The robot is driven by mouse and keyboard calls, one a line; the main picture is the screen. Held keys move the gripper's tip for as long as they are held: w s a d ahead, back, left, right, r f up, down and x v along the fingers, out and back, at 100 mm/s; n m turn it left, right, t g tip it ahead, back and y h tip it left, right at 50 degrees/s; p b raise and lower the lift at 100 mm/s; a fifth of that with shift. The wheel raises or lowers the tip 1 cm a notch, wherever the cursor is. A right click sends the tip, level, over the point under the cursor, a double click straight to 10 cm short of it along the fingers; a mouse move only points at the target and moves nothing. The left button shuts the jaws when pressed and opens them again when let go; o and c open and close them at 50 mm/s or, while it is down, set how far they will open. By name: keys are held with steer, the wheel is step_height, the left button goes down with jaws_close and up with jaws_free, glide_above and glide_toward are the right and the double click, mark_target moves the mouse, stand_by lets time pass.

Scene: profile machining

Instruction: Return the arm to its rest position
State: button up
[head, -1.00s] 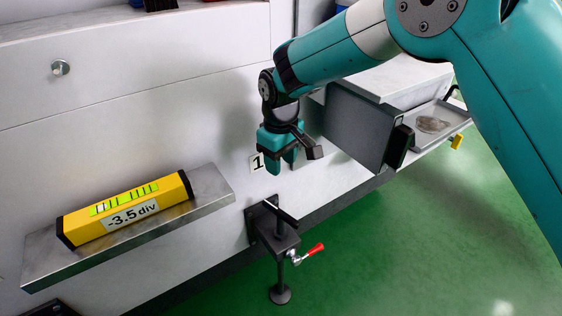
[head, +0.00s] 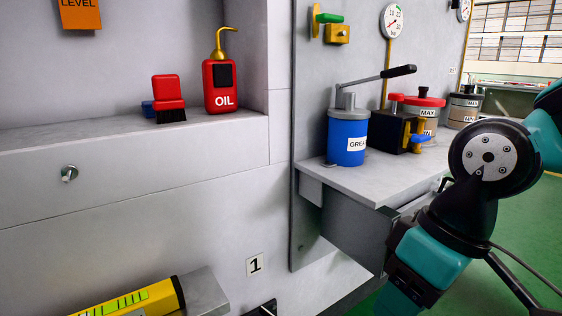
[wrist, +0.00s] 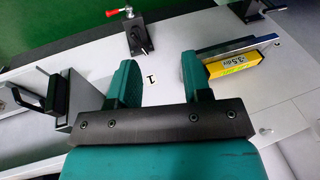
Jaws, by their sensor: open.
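My gripper (wrist: 158,66) is open in the wrist view, with two teal fingers apart and nothing between them but the grey wall behind. In the head view my folded arm is at the right edge, its dark and teal wrist end low in front of the bench drawer (head: 350,228). The fingers are not clearly visible there.
A yellow level (head: 140,299) lies on a metal shelf (head: 205,290); a clamp (wrist: 140,38) with a red handle is on the wall. A blue grease pot (head: 347,140) stands on the bench top near my arm. An oil can (head: 221,88) and red brush (head: 168,92) sit on the ledge.

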steer(key=s+d, duration=0.1)
steer(key=s, duration=0.4)
step_height(320, 180, up, 19)
steer(key=p, duration=1.9)
steer(key=shift+w+y, duration=0.2)
steer(key=shift+y, duration=0.1)
